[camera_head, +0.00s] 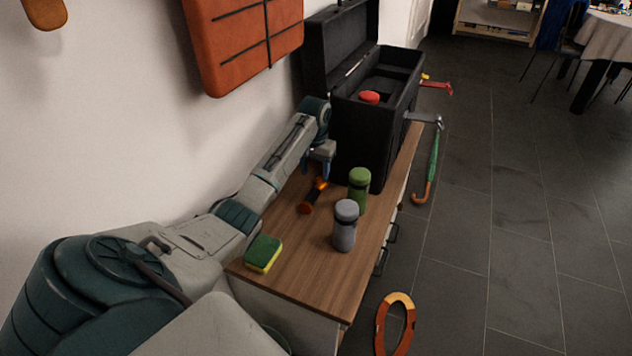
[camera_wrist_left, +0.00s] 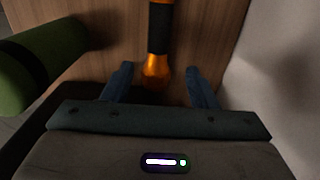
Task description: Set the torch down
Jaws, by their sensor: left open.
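The torch (camera_head: 312,197), orange with a black middle, lies on the wooden cabinet top (camera_head: 300,265), behind the grey bottle. My left gripper (camera_head: 326,170) is over its far end. In the left wrist view the torch (camera_wrist_left: 158,60) runs down from the top edge, and its orange end sits between the two blue fingers of my left gripper (camera_wrist_left: 160,88). The fingers are apart, with a gap on each side of the torch. My right gripper is in neither view.
A green bottle (camera_head: 359,188) stands close right of the torch, a grey one (camera_head: 345,227) nearer. A green and yellow sponge (camera_head: 263,253) lies at the left edge. An open black toolbox (camera_head: 352,135) stands behind my gripper. The front right of the top is clear.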

